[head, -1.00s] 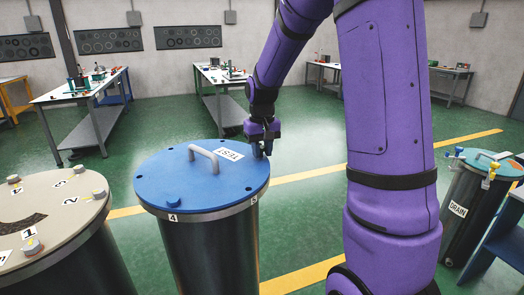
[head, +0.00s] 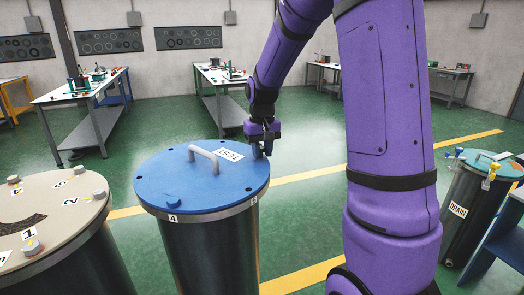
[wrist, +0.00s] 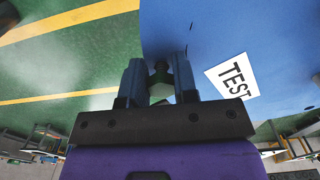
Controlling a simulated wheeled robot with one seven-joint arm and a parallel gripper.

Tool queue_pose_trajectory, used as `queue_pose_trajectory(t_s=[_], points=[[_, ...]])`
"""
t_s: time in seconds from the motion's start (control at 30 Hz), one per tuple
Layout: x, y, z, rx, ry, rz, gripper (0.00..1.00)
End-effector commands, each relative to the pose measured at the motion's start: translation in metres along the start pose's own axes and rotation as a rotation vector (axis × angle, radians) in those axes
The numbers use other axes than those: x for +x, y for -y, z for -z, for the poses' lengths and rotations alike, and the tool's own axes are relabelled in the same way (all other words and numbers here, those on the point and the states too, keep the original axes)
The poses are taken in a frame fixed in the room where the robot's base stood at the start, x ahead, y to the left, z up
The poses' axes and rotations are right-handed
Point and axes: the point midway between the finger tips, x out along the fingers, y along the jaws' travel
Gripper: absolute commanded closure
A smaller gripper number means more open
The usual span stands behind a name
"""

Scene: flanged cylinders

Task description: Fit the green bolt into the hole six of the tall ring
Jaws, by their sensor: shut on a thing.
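My gripper (head: 262,147) is over the right edge of the blue lid on the middle cylinder. In the wrist view my gripper (wrist: 160,82) is shut on the green bolt (wrist: 160,90), whose greenish hex end shows between the fingers. A dark round part shows just beyond it; I cannot tell whether the bolt touches the lid. The blue lid (head: 170,180) has a grey handle, a TEST label (head: 230,156) and a small blue knob. Its flange carries a 4 label (head: 173,218) and another small label (head: 254,201), hard to read. I see no label six.
A beige-topped cylinder (head: 60,225) with several bolts and number labels stands at the left. A cylinder marked DRAIN (head: 458,210) stands at the right beside a blue bench. Workbenches (head: 90,90) line the back. Green floor is open behind the blue lid.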

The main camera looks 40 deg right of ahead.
Motion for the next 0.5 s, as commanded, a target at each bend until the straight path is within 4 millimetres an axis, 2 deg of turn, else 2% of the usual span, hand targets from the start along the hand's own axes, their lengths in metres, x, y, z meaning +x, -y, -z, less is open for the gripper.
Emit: queue_pose_trajectory(t_s=[0.5], points=[[0.0062,0.0001,0.0002,0.000,0.000,0.000,0.97]])
